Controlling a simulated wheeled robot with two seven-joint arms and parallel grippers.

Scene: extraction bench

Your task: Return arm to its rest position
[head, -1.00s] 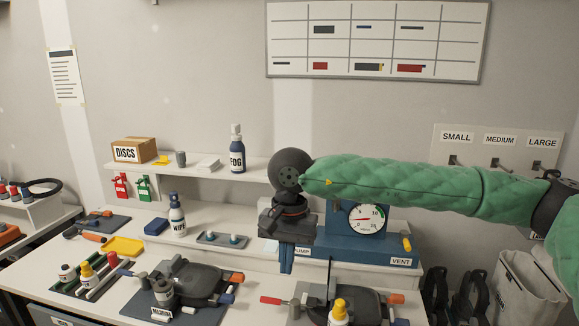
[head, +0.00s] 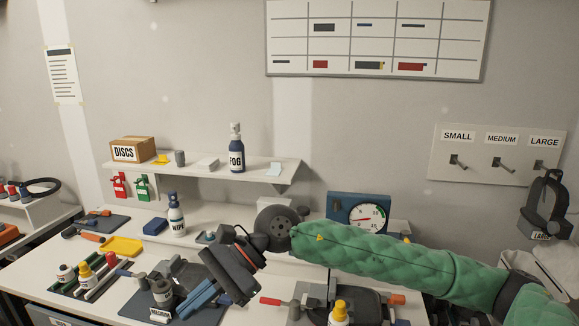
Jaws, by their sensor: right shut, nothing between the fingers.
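My right arm (head: 400,262), in a green quilted sleeve, reaches in from the right of the head view, low over the bench. My right gripper (head: 193,303) is tilted, with its blue fingers pointing down and left. The fingers are shut and empty, in front of the dark device beside the MEDIUM label (head: 160,315). I cannot tell whether they touch anything there. The gripper hides part of that device and of the bench behind it. My left gripper is not in view.
A gauge box (head: 358,214) stands behind my arm. Another dark device (head: 365,303) and a yellow-capped bottle (head: 339,314) are below it. A WIPE bottle (head: 176,216) and yellow tray (head: 123,246) are left. A shelf (head: 262,176) holds a FOG bottle (head: 236,155).

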